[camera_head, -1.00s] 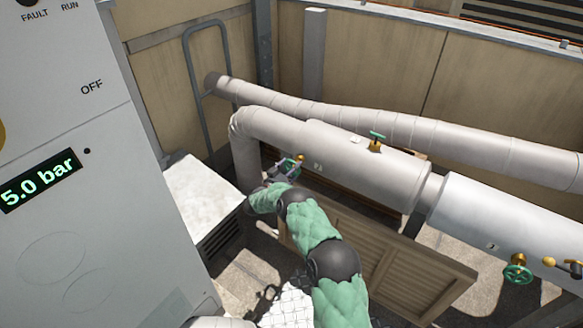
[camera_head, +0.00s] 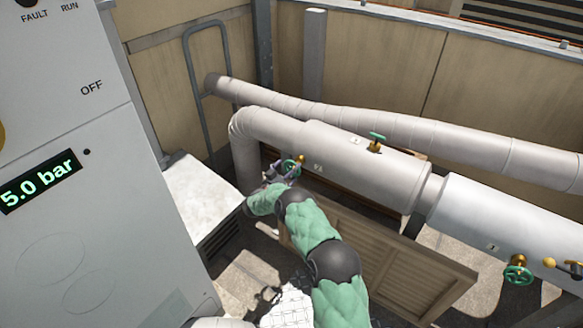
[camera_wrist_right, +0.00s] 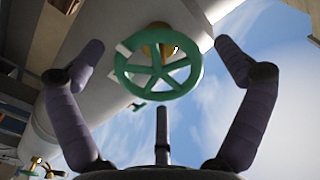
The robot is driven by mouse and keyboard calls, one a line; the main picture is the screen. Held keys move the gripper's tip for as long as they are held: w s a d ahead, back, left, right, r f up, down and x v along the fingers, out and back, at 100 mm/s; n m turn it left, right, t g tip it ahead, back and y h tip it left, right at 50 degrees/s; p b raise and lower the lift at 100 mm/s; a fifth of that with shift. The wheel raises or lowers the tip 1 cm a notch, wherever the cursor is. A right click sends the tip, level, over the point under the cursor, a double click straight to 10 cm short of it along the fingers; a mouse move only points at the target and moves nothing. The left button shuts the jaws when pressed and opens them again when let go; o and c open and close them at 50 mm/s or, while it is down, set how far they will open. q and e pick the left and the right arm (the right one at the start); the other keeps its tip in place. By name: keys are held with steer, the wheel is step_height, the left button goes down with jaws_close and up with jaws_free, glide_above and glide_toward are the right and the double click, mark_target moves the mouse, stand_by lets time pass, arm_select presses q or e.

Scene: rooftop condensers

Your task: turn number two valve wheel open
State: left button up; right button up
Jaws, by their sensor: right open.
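A green valve wheel (camera_head: 288,166) with a brass stem sits low on the side of the thick lagged pipe. My right gripper (camera_head: 280,173) is at this wheel. In the right wrist view the spoked wheel (camera_wrist_right: 158,76) lies ahead between the two spread fingers of the right gripper (camera_wrist_right: 160,55), with a gap on both sides. A pale mark shows on its upper left rim. A small plate (camera_head: 318,167) beside it is too small to read. My left gripper is not in view.
Other green wheels are on top of the pipe (camera_head: 376,137) and at the lower right (camera_head: 517,275), near a brass lever (camera_head: 562,263). A grey cabinet (camera_head: 60,240) reading 5.0 bar stands left. A slatted wooden panel (camera_head: 390,270) lies below the pipe.

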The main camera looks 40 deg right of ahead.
steer(key=v, duration=1.1)
steer(key=shift+r, duration=0.2)
